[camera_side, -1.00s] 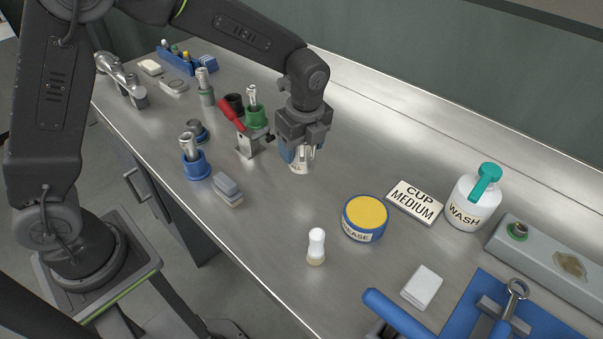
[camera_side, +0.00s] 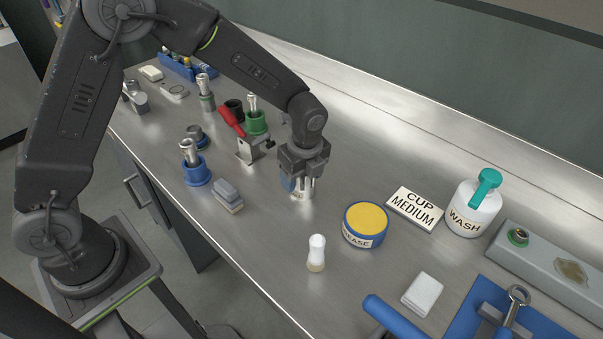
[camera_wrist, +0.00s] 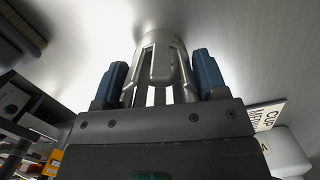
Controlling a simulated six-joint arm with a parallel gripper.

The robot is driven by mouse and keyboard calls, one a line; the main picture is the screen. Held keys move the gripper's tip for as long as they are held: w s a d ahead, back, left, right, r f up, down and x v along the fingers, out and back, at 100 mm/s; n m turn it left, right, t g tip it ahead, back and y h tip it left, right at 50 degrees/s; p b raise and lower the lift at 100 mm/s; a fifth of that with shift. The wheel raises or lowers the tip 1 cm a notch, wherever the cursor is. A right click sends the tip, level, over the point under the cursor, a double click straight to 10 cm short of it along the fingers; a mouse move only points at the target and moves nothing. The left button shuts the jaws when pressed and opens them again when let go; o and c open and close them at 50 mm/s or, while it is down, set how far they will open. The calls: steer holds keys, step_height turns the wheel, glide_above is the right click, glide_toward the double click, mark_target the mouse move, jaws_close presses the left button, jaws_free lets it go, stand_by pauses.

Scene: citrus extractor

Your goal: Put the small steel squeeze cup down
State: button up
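My gripper (camera_side: 299,187) is low over the middle of the steel worktop. In the wrist view, the slotted steel squeeze cup (camera_wrist: 160,66) sits between its two blue fingers (camera_wrist: 160,84). The fingers appear to press on the cup's sides. In the side view, little of the cup (camera_side: 305,193) shows below the fingers. A small gap between the cup's lower end and the worktop (camera_side: 265,225) cannot be ruled out.
A yellow-topped grease tin (camera_side: 366,219), a white-topped brush (camera_side: 317,247) and a "CUP MEDIUM" sign (camera_side: 415,207) stand to the right. A red-handled holder (camera_side: 247,147) and grey block (camera_side: 228,197) stand to the left. Bare worktop lies in front.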

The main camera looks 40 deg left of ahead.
steer(key=o, duration=0.4)
steer(key=s+a+r+n+t, duration=0.1)
steer(key=s+r+n, duration=0.1)
steer(key=r, duration=0.7)
steer(key=s+r+n, duration=0.2)
steer(key=s+r, duration=0.1)
steer(key=r, duration=0.6)
steer(key=shift+s+a+r+n+t+h, duration=0.25)
steer(key=shift+s+a+r+n+t, duration=0.45)
steer(key=shift+s+n, duration=2.05)
steer(key=shift+s+a+r+n+t+h, duration=0.25)
steer(key=shift+s+a+n+t, duration=0.75)
steer(key=shift+s+n, duration=1.75)
steer(key=shift+s+a+r+n+t+h, duration=0.2)
steer(key=shift+s+a+r+n+t, duration=0.3)
steer(key=shift+s+a+n, duration=1.5)
steer(key=shift+s+d+n, duration=0.6)
steer(key=shift+s+d, duration=0.15)
steer(key=shift+s, duration=0.15)
